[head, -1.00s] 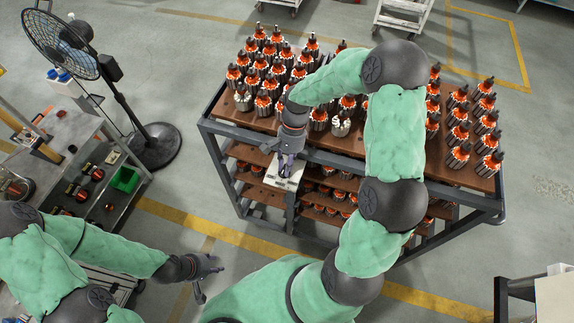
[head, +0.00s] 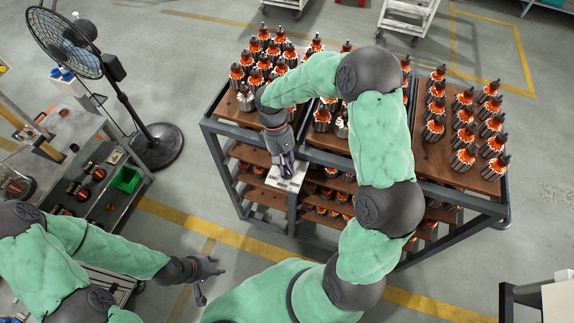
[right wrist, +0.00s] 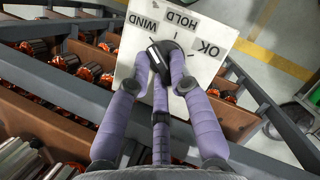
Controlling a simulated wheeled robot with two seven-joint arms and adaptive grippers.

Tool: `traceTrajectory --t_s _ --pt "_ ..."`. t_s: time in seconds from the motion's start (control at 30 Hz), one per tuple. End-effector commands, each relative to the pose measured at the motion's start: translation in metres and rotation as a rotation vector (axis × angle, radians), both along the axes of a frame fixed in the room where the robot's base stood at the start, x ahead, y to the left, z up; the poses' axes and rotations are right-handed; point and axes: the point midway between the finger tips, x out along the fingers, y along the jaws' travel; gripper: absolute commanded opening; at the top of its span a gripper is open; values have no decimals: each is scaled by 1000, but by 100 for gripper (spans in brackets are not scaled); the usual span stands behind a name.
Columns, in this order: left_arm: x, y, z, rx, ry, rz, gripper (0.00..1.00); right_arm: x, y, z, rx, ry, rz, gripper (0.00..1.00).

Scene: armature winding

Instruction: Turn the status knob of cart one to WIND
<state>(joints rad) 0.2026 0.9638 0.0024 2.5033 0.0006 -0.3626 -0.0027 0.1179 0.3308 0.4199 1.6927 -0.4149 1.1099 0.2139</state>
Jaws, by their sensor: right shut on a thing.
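The status panel of cart one is a white plate (right wrist: 205,25) with the labels WIND, HOLD and OK in the right wrist view. In the head view, the plate (head: 291,181) sits at the cart's near side. The black knob (right wrist: 158,60) is on the plate, partly hidden by fingers. A pale mark on it appears to lean toward the WIND side. My right gripper (right wrist: 160,66) has its purple fingers shut around the knob; it also shows over the plate in the head view (head: 286,170). My left gripper (head: 208,280) is empty, fingers apart, at the lower left, away from the cart.
The cart (head: 365,165) carries several orange-and-black armatures on its top and lower shelves, close to my right arm. A black fan (head: 155,146) and a workbench (head: 75,165) with a green bin (head: 127,179) stand at the left. Floor between bench and cart is clear.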

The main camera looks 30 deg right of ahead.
Motion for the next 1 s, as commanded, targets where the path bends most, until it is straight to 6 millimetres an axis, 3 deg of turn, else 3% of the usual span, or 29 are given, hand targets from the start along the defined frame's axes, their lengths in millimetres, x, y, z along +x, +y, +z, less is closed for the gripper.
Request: traceTrajectory --t_s 0.4,0.93,0.97,1.0 --pt "0 0 -3 0 0 0 40 -1 2 -2 1 6 178 0" --pt "0 0 -4 0 0 0 40 -2 2 -2 2 6 198 0" --pt "0 0 -4 0 0 0 40 -2 2 -2 2 7 198 27" --pt "0 0 -4 0 0 0 40 -2 2 -2 2 7 198 38"
